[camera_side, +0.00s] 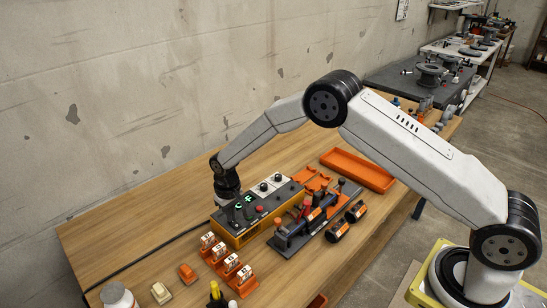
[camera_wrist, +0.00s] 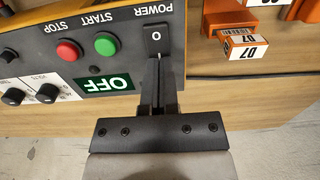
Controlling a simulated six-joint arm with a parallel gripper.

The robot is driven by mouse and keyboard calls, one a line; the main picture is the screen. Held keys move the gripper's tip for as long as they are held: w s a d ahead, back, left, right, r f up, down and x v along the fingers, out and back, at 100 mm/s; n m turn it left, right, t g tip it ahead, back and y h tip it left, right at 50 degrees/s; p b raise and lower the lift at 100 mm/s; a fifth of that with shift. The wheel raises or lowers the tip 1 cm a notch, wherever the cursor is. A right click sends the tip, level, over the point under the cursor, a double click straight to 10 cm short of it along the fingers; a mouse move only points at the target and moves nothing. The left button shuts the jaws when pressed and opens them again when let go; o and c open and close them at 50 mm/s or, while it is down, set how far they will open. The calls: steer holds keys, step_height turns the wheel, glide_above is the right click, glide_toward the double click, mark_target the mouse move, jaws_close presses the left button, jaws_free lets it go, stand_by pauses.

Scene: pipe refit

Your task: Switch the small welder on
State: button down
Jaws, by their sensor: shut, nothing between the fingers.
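The small welder appears to be the orange box with a dark control panel (camera_side: 258,207) on the bench. In the wrist view its panel is upside down, with a black POWER rocker (camera_wrist: 156,38) marked 0, a green START button (camera_wrist: 106,43), a red STOP button (camera_wrist: 69,50) and a green sign reading OFF (camera_wrist: 107,84). My gripper (camera_wrist: 158,62) is shut and empty, its fingertips right at the POWER rocker's near edge. I cannot tell whether they touch it. In the side view my fingertips are hidden by the welder and wrist.
Orange blocks with white labels (camera_wrist: 243,47) lie beside the panel. Black knobs (camera_wrist: 47,93) sit on its other side. A tool rack (camera_side: 310,218), an orange tray (camera_side: 357,170) and labelled orange holders (camera_side: 228,265) share the bench. A wall stands behind it.

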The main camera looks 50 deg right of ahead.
mark_target(235, 221)
steer(key=shift+f, duration=0.35)
stand_by(0.3)
steer(key=shift+r, duration=3.5)
steer(key=s+d+r+t, duration=0.1)
steer(key=s+d+r, duration=0.2)
steer(key=s, duration=0.5)
steer(key=s+d+r, duration=0.3)
steer(key=s, duration=0.6)
steer(key=s+d+r+t, duration=0.1)
steer(key=s+d+r, duration=0.2)
steer(key=s, duration=0.6)
steer(key=shift+s+t, duration=0.2)
steer(key=shift+t, duration=0.1)
